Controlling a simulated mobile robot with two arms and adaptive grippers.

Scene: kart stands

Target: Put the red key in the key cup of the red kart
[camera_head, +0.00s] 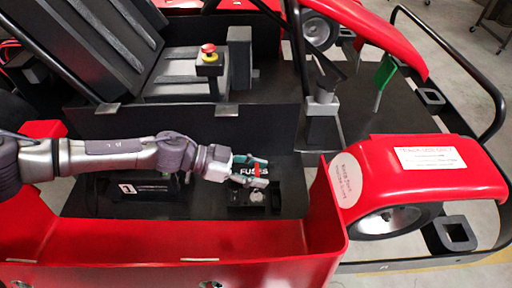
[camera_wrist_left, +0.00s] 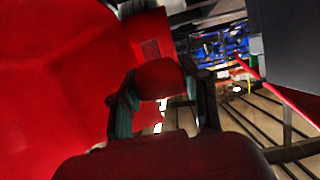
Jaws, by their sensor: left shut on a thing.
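In the left wrist view the red key (camera_wrist_left: 158,80) sits between the two fingers, the left one with a teal pad. A small round grey part (camera_head: 257,197), perhaps the key cup, lies in a black tray just below the gripper. I cannot tell whether the key touches it. My right gripper is out of view.
The kart's red side wall stands in front of the arm. The red front fender (camera_head: 425,185) is at right.

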